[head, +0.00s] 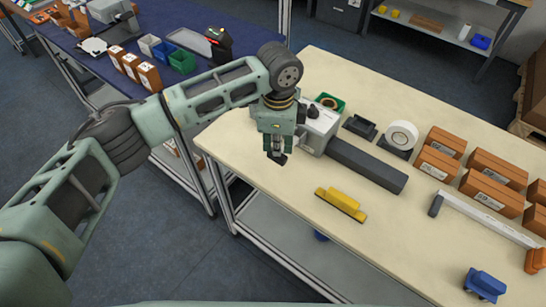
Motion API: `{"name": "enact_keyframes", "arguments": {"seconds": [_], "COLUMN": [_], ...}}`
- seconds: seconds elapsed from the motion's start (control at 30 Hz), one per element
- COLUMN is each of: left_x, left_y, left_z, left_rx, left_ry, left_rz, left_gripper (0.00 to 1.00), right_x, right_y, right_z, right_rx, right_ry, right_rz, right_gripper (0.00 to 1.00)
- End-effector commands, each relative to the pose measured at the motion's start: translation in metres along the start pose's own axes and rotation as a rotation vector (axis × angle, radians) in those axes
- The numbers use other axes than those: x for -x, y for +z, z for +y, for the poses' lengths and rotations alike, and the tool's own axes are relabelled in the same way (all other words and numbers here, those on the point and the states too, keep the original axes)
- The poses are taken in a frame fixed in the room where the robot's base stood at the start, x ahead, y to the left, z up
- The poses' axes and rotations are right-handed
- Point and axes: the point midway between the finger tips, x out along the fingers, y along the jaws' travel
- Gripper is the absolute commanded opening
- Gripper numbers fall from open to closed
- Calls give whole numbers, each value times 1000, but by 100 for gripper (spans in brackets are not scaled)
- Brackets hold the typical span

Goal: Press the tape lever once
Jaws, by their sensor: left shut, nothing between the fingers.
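A light grey machine (320,128) with a dark knob on top stands near the left end of the cream table; it looks like the tape dispenser. My left arm partly covers it, and I cannot clearly pick out its lever. My left gripper (277,158) points down just left of and in front of the machine, near the table's left edge. Its fingers are shut and empty. I cannot tell whether it touches the machine. My right gripper is out of view.
A long dark grey bar (366,165) lies right of the machine. A yellow tool (341,203) lies in front. A white roll (402,135), brown boxes (492,171) and a blue object (485,285) are further right.

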Motion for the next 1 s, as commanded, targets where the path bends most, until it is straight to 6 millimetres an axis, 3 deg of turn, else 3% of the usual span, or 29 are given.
{"name": "enact_keyframes", "arguments": {"seconds": [0.83,1.0], "left_x": [-63,-60], "left_y": [-1,-1], "left_z": [-1,0], "left_rx": [0,0], "left_ry": [4,5], "left_rz": [-1,-2], "left_gripper": [0,0], "right_x": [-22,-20], "right_y": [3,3], "right_z": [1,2], "right_rx": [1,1], "right_ry": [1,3], "right_rz": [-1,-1], "right_gripper": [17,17]}}
